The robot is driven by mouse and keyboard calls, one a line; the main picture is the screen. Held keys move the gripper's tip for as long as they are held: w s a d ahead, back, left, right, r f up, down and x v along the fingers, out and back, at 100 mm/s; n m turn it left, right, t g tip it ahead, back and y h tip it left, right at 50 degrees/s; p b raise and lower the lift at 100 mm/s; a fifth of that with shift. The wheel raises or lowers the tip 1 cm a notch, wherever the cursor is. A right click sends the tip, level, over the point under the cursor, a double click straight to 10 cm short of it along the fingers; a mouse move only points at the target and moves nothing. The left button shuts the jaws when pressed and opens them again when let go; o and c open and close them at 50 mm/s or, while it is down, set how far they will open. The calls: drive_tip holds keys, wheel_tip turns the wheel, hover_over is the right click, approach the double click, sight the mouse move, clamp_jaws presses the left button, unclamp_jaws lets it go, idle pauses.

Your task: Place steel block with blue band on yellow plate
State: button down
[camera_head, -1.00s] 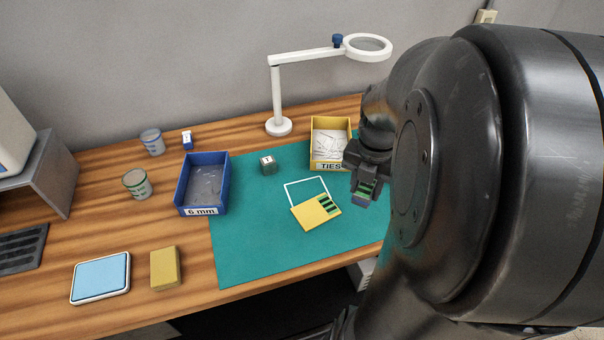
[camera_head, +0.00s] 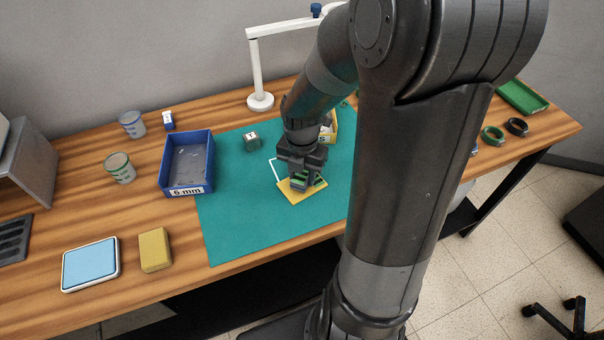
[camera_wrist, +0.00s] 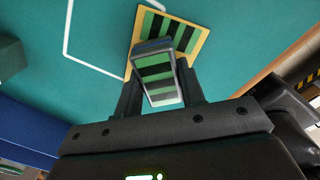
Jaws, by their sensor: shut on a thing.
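My gripper (camera_head: 303,172) is shut on a shiny grey block, seen best in the wrist view (camera_wrist: 156,76). Green and dark bands show on the block's faces; some may be reflections, and no blue band is clear now. The yellow plate (camera_head: 288,192) lies on the green mat and carries green and black stripes; it also shows in the wrist view (camera_wrist: 201,45). The block is over the plate's striped part, partly hiding it. I cannot tell whether the block touches the plate.
A white outline (camera_head: 274,172) lies on the green mat (camera_head: 235,225) beside the plate. A small dark block (camera_head: 251,142), a blue "6 mm" bin (camera_head: 172,180) and a partly hidden yellow bin (camera_head: 332,127) stand nearby. The white magnifier lamp (camera_head: 258,75) stands behind.

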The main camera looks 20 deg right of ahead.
drive_tip(key=shift+f, duration=0.3)
drive_tip(key=c, duration=0.9)
unclamp_jaws()
drive_tip(key=shift+f, duration=0.15)
wheel_tip(320, 180, up, 12)
drive_tip(key=s+a+r+m+t, duration=0.1)
drive_tip(key=s+r+m+t, duration=0.1)
drive_tip(key=m, duration=0.7)
drive_tip(key=s+a+r+m+t, duration=0.1)
drive_tip(key=s+r+m, duration=0.3)
drive_tip(key=m, duration=0.5)
drive_tip(key=s+a+r+m+t, duration=0.2)
drive_tip(key=s+m, duration=0.4)
drive_tip(key=m, duration=0.3)
drive_tip(key=shift+a+r+t, duration=0.15)
drive_tip(key=shift+a+r, duration=0.1)
drive_tip(key=shift+r, duration=0.3)
drive_tip(key=shift+a+r+t, duration=0.15)
drive_tip(key=shift+a+r, duration=0.1)
drive_tip(key=shift+r, duration=0.3)
